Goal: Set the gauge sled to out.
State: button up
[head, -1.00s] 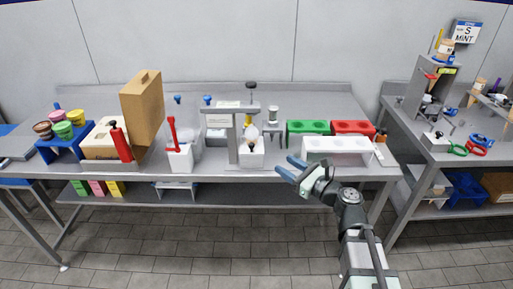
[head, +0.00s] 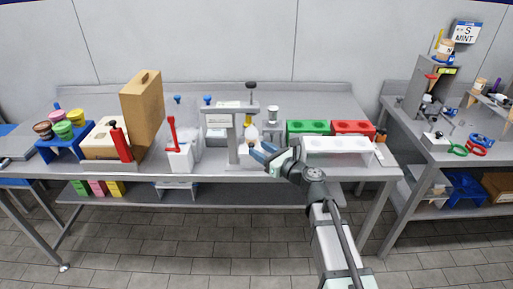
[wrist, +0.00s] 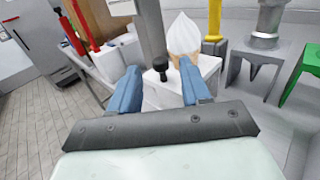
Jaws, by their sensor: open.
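What looks like the gauge sled (wrist: 205,66) is a white block with a short black knob (wrist: 160,68) at its front and an ice cream cone (wrist: 183,38) standing upright on it. In the head view the sled sits by a grey gantry (head: 233,135), partly hidden by my gripper (head: 262,150). My gripper (wrist: 160,80) is open with its blue fingers spread. In the wrist view the knob appears between the fingertips, a little beyond them. I cannot tell whether either finger touches it. Nothing is held.
A white block with a red lever (head: 173,130) stands left of the gantry. A yellow post (wrist: 213,30) stands behind the sled. Green (head: 308,127) and red (head: 353,127) holders and a long white rack (head: 340,145) are to the right. Open floor lies in front.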

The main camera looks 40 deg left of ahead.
jog(key=shift+a, duration=1.25)
jog(key=shift+c, duration=0.5)
grip_shut()
